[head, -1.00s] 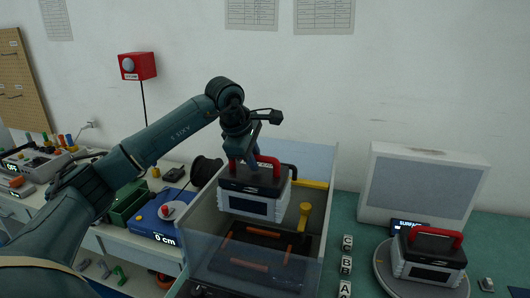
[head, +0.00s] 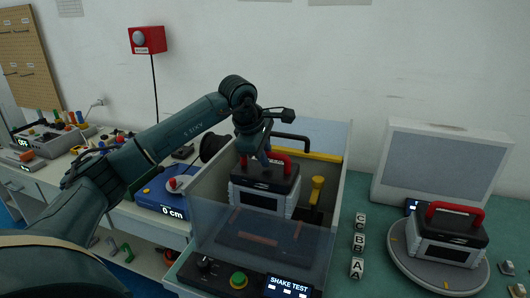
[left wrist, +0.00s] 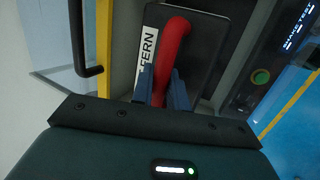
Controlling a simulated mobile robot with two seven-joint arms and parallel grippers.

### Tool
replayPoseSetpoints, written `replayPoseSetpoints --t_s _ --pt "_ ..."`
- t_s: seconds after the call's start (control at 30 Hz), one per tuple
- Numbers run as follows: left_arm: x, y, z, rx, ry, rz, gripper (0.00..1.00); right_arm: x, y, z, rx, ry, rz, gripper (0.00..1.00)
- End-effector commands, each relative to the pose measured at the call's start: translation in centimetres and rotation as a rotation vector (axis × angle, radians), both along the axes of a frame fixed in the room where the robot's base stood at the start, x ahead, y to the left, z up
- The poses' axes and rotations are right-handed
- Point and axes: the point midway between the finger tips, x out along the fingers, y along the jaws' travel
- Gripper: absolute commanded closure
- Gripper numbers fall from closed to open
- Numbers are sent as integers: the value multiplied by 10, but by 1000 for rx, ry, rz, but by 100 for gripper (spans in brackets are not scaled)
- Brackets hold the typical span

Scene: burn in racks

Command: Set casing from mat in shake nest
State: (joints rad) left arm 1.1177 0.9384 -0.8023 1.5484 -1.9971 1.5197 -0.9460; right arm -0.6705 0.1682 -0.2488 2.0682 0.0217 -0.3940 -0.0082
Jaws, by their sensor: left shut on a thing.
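My left gripper (head: 262,156) is shut on the red handle of a grey-and-black casing (head: 264,190). The casing hangs upright inside the clear-fronted shake test box, over its back part. In the left wrist view the fingers (left wrist: 162,88) straddle the red handle (left wrist: 172,60), beside a white label reading FERN on the dark lid. The shake nest (head: 245,240) is a dark plate with orange strips, seen through the front panel. The casing hides part of it, and I cannot tell whether they touch. The mat is not identifiable. My right gripper is not in view.
A yellow bar clamp (head: 316,190) stands right of the held casing inside the box. A similar casing (head: 446,232) sits on a round turntable at right. Lettered blocks (head: 358,242) stand beside the box. A green button (head: 238,280) is on the box front.

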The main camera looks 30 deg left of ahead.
Motion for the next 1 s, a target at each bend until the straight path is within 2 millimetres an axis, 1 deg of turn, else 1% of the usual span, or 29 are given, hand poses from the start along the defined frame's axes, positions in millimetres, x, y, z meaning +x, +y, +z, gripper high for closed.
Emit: replayPoseSetpoints --t_s 0.03,0.43,0.6,0.77,1.0 --pt "1 0 -7 -1 -5 0 100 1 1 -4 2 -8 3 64" --pt "1 0 -44 -1 -6 0 100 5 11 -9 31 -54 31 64" --pt "1 0 -60 -2 -6 0 100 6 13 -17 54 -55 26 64" --pt "1 0 -72 -1 -5 0 100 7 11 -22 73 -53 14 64" --pt "1 0 -82 -1 -6 0 100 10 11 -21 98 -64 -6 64"
